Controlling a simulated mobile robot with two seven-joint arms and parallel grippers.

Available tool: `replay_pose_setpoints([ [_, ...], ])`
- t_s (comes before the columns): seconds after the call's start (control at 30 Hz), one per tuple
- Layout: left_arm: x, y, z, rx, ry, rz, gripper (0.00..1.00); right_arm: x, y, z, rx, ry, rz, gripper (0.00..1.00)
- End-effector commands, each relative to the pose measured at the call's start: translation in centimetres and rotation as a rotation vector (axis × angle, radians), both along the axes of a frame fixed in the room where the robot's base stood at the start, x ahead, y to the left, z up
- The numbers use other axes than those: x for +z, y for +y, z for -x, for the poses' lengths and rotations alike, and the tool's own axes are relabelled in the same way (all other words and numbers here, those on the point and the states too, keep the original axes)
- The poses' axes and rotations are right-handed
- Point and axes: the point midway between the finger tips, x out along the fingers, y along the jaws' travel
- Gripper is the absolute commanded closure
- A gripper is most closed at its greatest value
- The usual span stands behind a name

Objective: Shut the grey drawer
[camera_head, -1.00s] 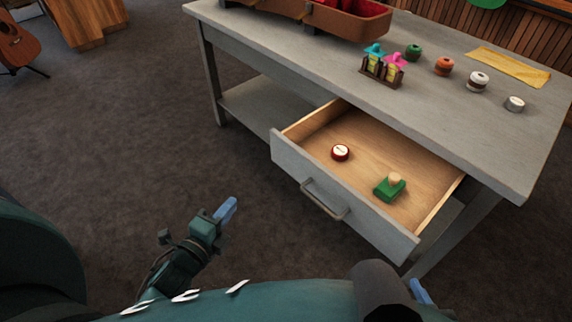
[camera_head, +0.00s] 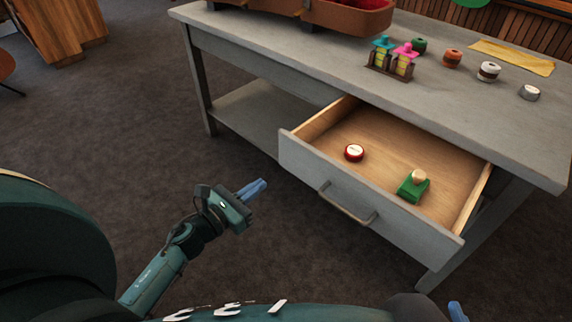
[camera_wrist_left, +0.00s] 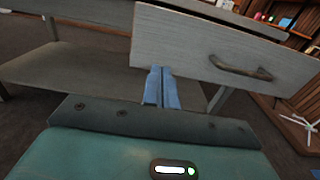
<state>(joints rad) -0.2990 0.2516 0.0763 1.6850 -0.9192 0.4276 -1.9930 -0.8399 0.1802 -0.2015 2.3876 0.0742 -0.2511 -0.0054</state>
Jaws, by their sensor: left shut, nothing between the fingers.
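The grey drawer (camera_head: 318,186) is pulled out of the grey table, with its light wood inside showing. Its front has a metal bar handle (camera_head: 347,205). In the left wrist view the drawer front (camera_wrist_left: 190,48) and handle (camera_wrist_left: 240,69) are ahead, the handle to the right. My left gripper (camera_head: 254,189) is shut and empty, to the left of the drawer front and apart from it in the head view. Its blue fingers (camera_wrist_left: 161,88) lie together in the wrist view. Of my right gripper only a blue fingertip (camera_head: 457,311) shows at the bottom edge.
In the drawer lie a red-and-white round tin (camera_head: 354,153) and a green block with a wooden knob (camera_head: 412,187). The tabletop (camera_head: 290,62) holds a brown case (camera_head: 350,17), small bottles in a rack, several round pots and a yellow cloth (camera_head: 512,57). The floor left of the drawer is clear.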

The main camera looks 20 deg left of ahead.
Motion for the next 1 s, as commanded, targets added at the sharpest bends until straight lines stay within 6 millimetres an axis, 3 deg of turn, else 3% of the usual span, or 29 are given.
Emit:
replay_pose_setpoints([
  [0.23,0.2,-1.9,-5.3,0.001,-0.002,0.003,1.00,0.0,0.1,-0.1,0.002,0.010,-0.002,0.60],
  [0.5,0.0,-3.3,-8.9,0.000,0.001,0.003,1.00,-0.1,0.2,-0.1,0.004,0.015,-0.003,0.60],
  [1.0,0.0,-3.6,-9.7,0.001,0.001,0.003,1.00,-0.2,0.2,-0.1,0.003,0.016,-0.004,0.60],
])
